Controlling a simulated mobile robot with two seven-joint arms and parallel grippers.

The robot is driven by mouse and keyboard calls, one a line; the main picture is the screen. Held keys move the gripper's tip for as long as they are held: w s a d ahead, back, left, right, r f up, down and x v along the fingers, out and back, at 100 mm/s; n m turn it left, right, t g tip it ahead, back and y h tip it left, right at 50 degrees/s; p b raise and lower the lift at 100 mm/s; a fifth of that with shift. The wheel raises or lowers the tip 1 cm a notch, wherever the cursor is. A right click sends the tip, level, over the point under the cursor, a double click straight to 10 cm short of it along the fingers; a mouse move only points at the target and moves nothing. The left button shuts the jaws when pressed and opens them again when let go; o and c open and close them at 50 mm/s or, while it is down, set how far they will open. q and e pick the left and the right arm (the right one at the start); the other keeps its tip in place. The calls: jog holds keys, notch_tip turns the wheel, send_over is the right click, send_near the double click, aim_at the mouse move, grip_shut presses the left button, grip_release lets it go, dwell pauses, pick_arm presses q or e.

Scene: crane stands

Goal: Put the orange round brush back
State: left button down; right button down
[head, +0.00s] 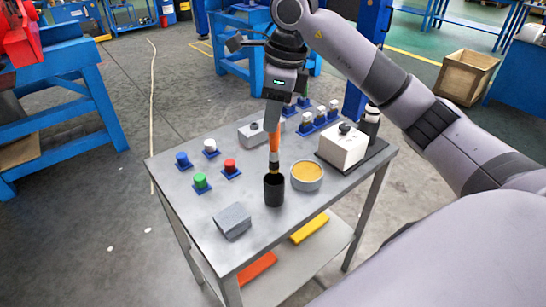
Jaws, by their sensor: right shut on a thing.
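The orange round brush (274,141) hangs upright below my right gripper (272,118), which is shut on its upper end. A black cup (274,190) stands on the grey table right under the brush. The brush's lower end is at the cup's mouth; I cannot tell whether it is inside the rim or just above it. My left gripper is not in view.
A round tin with yellow contents (307,175) stands close right of the cup. A grey angled block (232,220) is at the front left. Several coloured knobs on blue bases (201,182) stand left. A white box (342,146) and dark bottle (370,122) are at right.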

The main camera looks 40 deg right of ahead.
aim_at(274, 150)
notch_tip(274, 150, down, 10)
jog(key=shift+r, duration=0.15)
jog(key=c, duration=1)
grip_release()
jog(key=shift+r, duration=0.1)
jog(key=r, duration=0.4)
jog(key=s+d+r, duration=0.1)
jog(key=r, duration=0.6)
jog(key=shift+s+d+r, duration=0.25)
jog(key=shift+r, duration=0.1)
